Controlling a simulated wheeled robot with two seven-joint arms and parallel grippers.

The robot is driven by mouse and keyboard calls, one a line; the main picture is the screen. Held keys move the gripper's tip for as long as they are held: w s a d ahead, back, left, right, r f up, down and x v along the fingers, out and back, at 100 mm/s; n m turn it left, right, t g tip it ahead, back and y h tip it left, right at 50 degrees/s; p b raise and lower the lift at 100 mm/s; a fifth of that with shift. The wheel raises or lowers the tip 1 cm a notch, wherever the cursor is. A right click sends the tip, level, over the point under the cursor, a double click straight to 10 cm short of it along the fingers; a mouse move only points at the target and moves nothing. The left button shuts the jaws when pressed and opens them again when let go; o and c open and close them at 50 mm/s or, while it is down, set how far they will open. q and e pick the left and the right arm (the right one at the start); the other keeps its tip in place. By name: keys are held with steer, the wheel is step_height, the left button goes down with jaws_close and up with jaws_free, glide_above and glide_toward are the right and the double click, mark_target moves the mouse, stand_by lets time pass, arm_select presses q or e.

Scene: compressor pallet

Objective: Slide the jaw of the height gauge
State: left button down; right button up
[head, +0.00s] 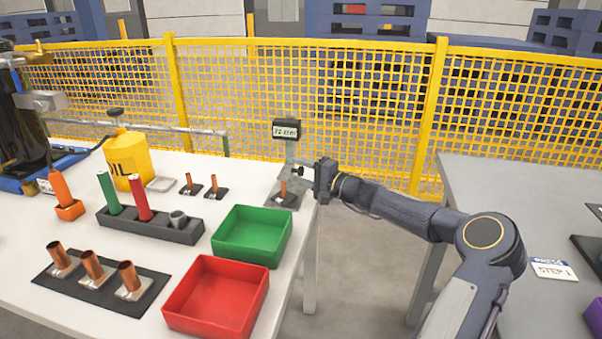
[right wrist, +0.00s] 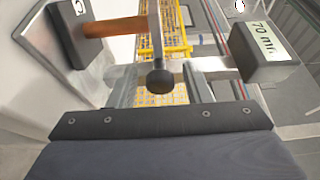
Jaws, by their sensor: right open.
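The height gauge (head: 290,154) stands at the table's far right corner, with a grey post and a dark display box on top. In the right wrist view the display (right wrist: 266,42) reads about 70 mm. A copper tube (head: 283,190) stands on the gauge's base; it also shows in the right wrist view (right wrist: 115,27). The jaw carries a round black knob (right wrist: 160,77), close above my right gripper's dark finger. My right gripper (head: 322,178) is open, just right of the gauge; contact with the jaw cannot be told. My left gripper is not in view.
A green tray (head: 215,243) and a red tray (head: 170,312) stand left of my right arm. Copper tubes in holders, a dark rack (head: 150,226) and a yellow oil can (head: 135,157) are further left. A yellow mesh fence (head: 370,95) runs behind. A grey table (head: 500,185) is at right.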

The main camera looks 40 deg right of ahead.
steer(key=shift+c, duration=0.5)
jaws_close()
steer(key=shift+r+p, duration=0.4)
steer(key=shift+r, duration=1.15)
steer(key=shift+o, duration=0.5)
jaws_free()
steer(key=v, duration=0.7)
steer(key=shift+s, duration=0.35)
steer(key=shift+d+r+p, duration=0.1)
steer(key=shift+p, duration=0.3)
